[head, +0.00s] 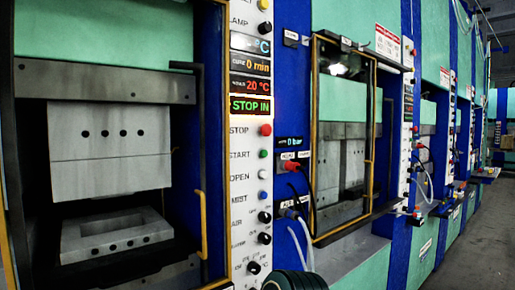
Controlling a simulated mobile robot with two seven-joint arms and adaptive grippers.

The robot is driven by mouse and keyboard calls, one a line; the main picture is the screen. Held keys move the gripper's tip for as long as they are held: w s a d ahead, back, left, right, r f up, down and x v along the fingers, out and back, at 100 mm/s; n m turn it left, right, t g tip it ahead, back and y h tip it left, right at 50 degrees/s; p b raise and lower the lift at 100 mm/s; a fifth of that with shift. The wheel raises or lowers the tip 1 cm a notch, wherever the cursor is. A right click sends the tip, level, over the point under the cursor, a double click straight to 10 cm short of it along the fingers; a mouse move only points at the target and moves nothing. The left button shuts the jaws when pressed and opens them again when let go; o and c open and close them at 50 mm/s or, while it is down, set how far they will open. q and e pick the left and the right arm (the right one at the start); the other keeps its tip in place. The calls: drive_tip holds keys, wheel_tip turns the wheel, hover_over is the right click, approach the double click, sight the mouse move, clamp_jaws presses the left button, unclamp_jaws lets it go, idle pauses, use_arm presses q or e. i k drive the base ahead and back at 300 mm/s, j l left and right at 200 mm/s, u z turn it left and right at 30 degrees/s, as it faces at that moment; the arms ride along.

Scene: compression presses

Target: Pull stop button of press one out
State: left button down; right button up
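The red stop button (265,130) sits on the white control panel (240,200) of the nearest press (110,145), beside the label STOP. A display (250,105) above it reads "STOP IN" in green letters. The button is seen from the front and a little to the side, so I cannot judge its depth. Nothing touches or covers it. Neither of my grippers can be made out in the head view. A dark ribbed round part (293,281) shows at the bottom edge; I cannot tell what it is.
Below the stop button are a green start button (264,154), a white open button (264,174), a blue button (263,195) and several black knobs. A yellow-framed door (316,140) and hoses stand to the right. More presses recede along a grey floor (480,245).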

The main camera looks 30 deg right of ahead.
sight(266, 130)
drive_tip(key=z, duration=1)
